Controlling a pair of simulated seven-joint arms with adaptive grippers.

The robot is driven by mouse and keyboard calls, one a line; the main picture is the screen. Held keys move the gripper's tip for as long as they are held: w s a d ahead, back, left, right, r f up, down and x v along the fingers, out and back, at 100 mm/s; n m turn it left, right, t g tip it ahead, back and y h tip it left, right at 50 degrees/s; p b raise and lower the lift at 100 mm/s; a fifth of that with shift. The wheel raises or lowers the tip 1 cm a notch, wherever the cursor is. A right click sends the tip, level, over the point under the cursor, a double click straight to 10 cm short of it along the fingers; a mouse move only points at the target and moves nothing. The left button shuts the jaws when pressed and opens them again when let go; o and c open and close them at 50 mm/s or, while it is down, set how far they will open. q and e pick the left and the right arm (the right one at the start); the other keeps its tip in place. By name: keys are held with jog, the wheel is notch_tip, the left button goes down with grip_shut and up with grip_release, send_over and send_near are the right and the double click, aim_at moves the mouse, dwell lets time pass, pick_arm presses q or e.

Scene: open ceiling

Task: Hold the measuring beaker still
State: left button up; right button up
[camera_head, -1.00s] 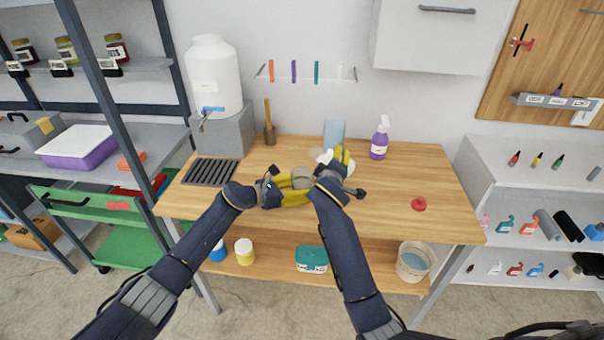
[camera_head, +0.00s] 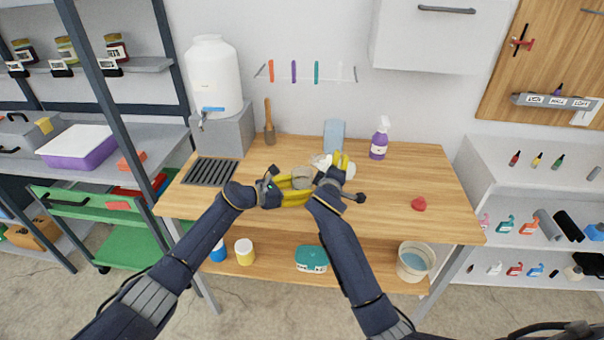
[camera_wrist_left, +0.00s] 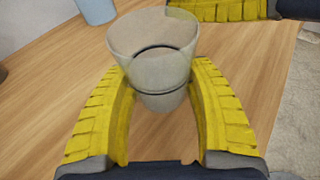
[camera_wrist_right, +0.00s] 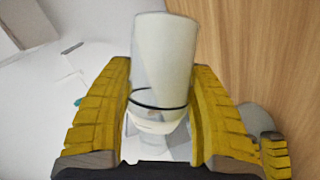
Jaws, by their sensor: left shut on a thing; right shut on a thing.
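The measuring beaker (camera_head: 303,172), a pale translucent tapered cup with a dark ring, stands upright above the table's middle. My left gripper (camera_head: 298,184) is shut around its sides; the left wrist view shows the beaker (camera_wrist_left: 152,45) between both yellow fingers. My right gripper (camera_head: 334,172) is shut on a whitish translucent vessel (camera_wrist_right: 165,55) with a dark line near its lower part. This vessel (camera_head: 321,160) is tilted close to the beaker in the head view, partly hidden by the fingers. I cannot tell whether the two touch.
A water dispenser (camera_head: 214,75) stands at the back left beside a drain grate (camera_head: 210,172). The table's right side is mostly clear.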

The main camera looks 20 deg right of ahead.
jog(key=shift+d+r+n+h, duration=0.1)
jog(key=shift+r+n+h, duration=0.3)
jog(key=shift+r+n, duration=0.25)
dwell(0.6)
jog(key=shift+a+r+n+t+h, duration=0.3)
jog(key=shift+a+r+n+t, duration=0.15)
jog(key=shift+r+n, duration=0.2)
dwell(0.9)
jog(key=shift+a+f+n+h, duration=0.15)
jog(key=shift+n+h, duration=0.15)
jog(key=shift+n, duration=0.5)
jog(key=shift+c, duration=0.2)
dwell(1.9)
